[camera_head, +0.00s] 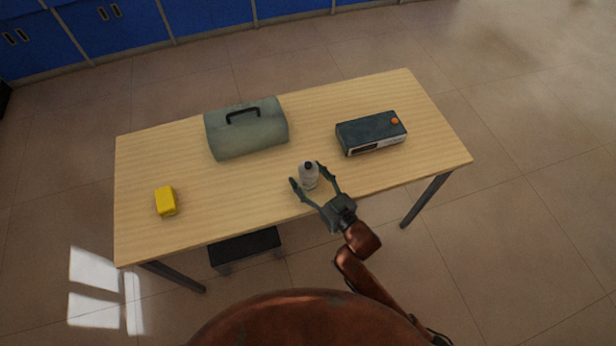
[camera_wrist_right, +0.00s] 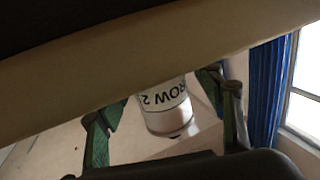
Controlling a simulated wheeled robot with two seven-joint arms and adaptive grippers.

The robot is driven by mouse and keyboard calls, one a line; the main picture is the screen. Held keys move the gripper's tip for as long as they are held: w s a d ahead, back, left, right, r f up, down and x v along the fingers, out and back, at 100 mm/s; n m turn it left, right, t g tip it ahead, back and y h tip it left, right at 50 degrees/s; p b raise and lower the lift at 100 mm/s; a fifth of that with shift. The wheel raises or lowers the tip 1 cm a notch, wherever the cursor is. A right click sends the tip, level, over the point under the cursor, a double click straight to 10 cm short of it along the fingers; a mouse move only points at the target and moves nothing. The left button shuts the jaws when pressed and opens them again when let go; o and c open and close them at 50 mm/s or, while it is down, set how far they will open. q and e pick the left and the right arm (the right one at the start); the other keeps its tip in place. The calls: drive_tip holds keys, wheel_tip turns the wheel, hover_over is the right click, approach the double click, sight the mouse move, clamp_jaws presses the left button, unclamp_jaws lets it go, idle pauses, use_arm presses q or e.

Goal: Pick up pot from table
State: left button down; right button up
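The pot (camera_head: 308,177) is a small pale jar with a grey top, standing upright near the front edge of the table (camera_head: 200,230). In the right wrist view the pot (camera_wrist_right: 167,108) appears upside down, with a white label reading "ROW 2". My right gripper (camera_head: 306,174) is open, with its two fingers spread on either side of the pot. In the wrist view my right gripper (camera_wrist_right: 165,108) shows a clear gap between the left finger and the pot; the right finger is closer to it. My left gripper is not in view.
A grey-green toolbox (camera_head: 246,138) with a black handle stands behind and left of the pot. A dark box-shaped device (camera_head: 368,131) with an orange knob lies to the right. A yellow block (camera_head: 166,201) is at the far left. The wood between them is clear.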

drive_tip(key=c, duration=1.4)
drive_tip(key=shift+c, duration=0.4)
drive_tip(key=shift+r, duration=0.1)
